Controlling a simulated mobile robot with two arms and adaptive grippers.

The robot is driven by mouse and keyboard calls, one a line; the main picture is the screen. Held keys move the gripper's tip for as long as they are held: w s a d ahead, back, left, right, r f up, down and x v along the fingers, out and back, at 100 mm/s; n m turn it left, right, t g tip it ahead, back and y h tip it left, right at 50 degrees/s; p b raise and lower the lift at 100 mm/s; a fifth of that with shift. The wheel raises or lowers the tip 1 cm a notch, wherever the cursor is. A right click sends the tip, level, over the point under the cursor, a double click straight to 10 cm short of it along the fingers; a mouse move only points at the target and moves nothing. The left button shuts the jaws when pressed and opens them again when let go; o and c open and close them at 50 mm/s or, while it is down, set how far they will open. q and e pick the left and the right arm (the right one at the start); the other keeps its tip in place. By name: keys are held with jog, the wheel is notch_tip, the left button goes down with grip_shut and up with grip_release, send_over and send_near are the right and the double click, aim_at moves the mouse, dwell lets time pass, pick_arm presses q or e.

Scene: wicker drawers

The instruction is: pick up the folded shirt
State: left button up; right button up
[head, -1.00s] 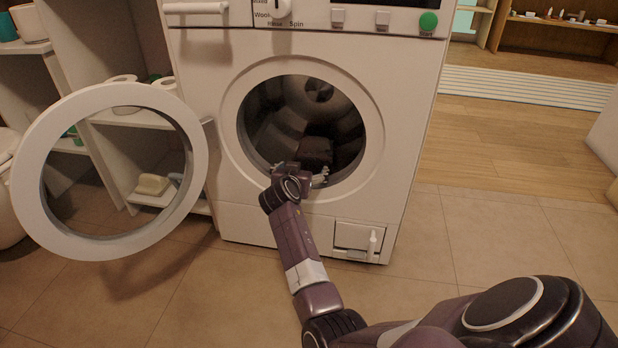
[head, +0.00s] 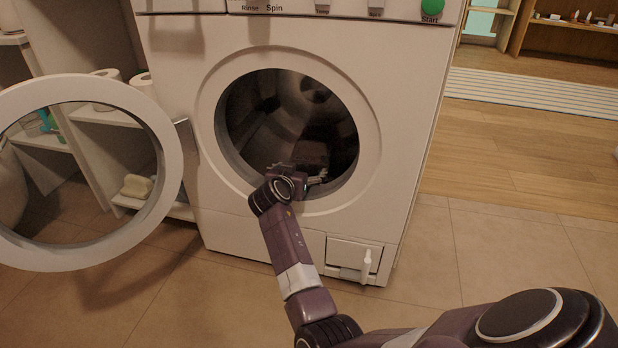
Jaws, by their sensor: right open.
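A dark folded bundle, which looks like the folded shirt (head: 312,154), lies in the shadowed drum of the white washing machine (head: 410,130). Its outline is hard to make out, and my gripper hides its near lower part. My right gripper (head: 299,170) is open at the lower rim of the round opening, in front of the bundle. I cannot tell whether its fingers touch the bundle. My left gripper is not in view.
The round washer door (head: 168,150) stands open on the left, in front of a white shelf (head: 103,117) with paper rolls and soap. A small white flap (head: 353,255) is low on the machine's front. Tiled floor (head: 490,255) on the right is clear.

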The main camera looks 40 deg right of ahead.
jog(key=shift+w, duration=0.15)
jog(key=shift+a+r, duration=0.1)
jog(key=shift+c, duration=0.3)
jog(key=c, duration=1.2)
jog(key=shift+c, duration=0.6)
jog(key=shift+r, duration=0.15)
